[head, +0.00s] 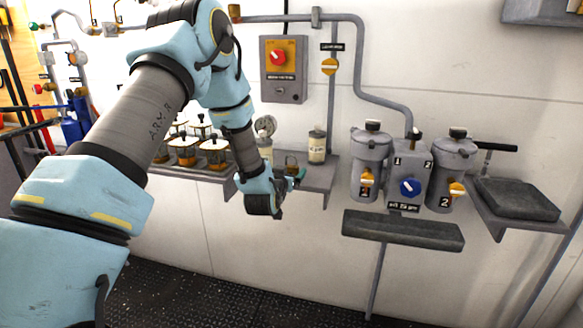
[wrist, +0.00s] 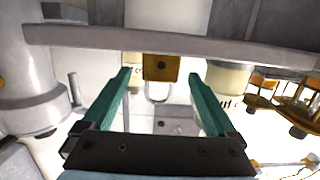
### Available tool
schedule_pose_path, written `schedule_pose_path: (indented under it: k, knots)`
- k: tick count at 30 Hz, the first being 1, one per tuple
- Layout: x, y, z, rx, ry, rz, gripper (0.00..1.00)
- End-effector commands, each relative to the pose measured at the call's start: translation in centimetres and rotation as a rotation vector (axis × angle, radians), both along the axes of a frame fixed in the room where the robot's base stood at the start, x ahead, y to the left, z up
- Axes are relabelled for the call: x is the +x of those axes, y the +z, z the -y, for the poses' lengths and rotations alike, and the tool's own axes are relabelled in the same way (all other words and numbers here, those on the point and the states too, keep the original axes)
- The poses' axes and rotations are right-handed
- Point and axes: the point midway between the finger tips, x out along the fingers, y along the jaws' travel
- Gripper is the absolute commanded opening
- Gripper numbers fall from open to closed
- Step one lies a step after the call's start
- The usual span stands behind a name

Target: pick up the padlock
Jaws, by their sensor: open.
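The padlock (head: 291,160) has a brass-coloured body and stands on a narrow grey wall shelf (head: 318,178). In the wrist view, which looks upside down, the padlock (wrist: 161,68) shows its yellow body with a dark keyhole-like spot and a pale shackle below it. My gripper (head: 299,178) is at the shelf's front edge, close to the padlock. In the wrist view its two teal fingers (wrist: 160,73) are spread wide, with the padlock framed between the tips. Nothing is held between them. I cannot tell whether the tips reach past the padlock's front.
Several amber glass jars (head: 213,152) sit further left. Grey canisters (head: 370,165) hang on the wall at right. Space in front of the shelf is clear.

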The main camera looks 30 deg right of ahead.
Motion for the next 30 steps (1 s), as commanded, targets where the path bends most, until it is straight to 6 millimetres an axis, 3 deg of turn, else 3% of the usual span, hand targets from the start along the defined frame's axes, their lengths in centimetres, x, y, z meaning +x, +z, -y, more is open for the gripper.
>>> schedule_pose_path:
  k: [9, 30]
  knots:
    - [0.36, -0.12, 0.36, 0.000, 0.000, 0.000, 0.90]
    - [0.36, -0.09, 0.33, 0.000, 0.000, 0.000, 0.12]
